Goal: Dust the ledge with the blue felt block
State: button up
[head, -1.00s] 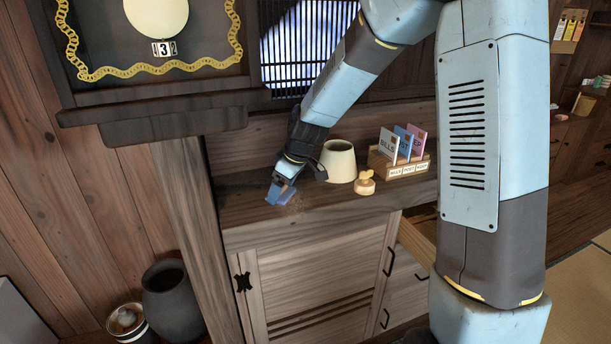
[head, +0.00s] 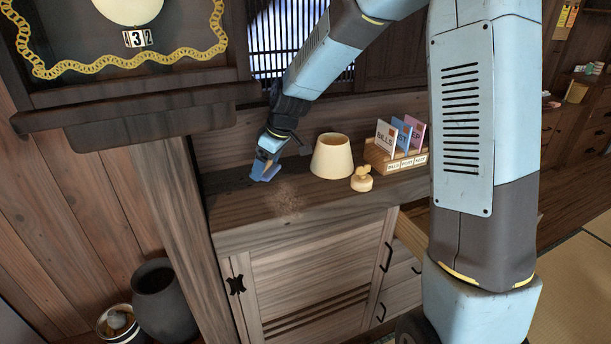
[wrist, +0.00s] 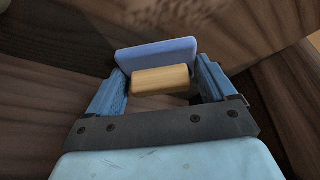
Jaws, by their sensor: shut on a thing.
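My gripper (head: 267,160) is shut on the blue felt block (head: 264,171), at the left part of the wooden ledge (head: 235,207). In the wrist view the blue felt block (wrist: 158,54) shows beyond a tan wooden grip (wrist: 160,79), which sits between the fingers of my gripper (wrist: 160,88). The block is at or just over the ledge top; I cannot tell whether it touches. A brownish dust patch (head: 288,197) lies on the ledge, to the right of and in front of the block. It shows blurred at the top of the wrist view (wrist: 185,14).
A cream cup-like vessel (head: 332,158) stands right of my gripper. A small tan knobbed object (head: 361,179) and a letter rack (head: 400,164) with cards are farther right. A dark shelf (head: 150,112) juts out at left. A dark pot (head: 163,300) stands below on the floor.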

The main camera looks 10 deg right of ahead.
jog(key=shift+r, duration=2.55)
jog(key=shift+d, duration=0.1)
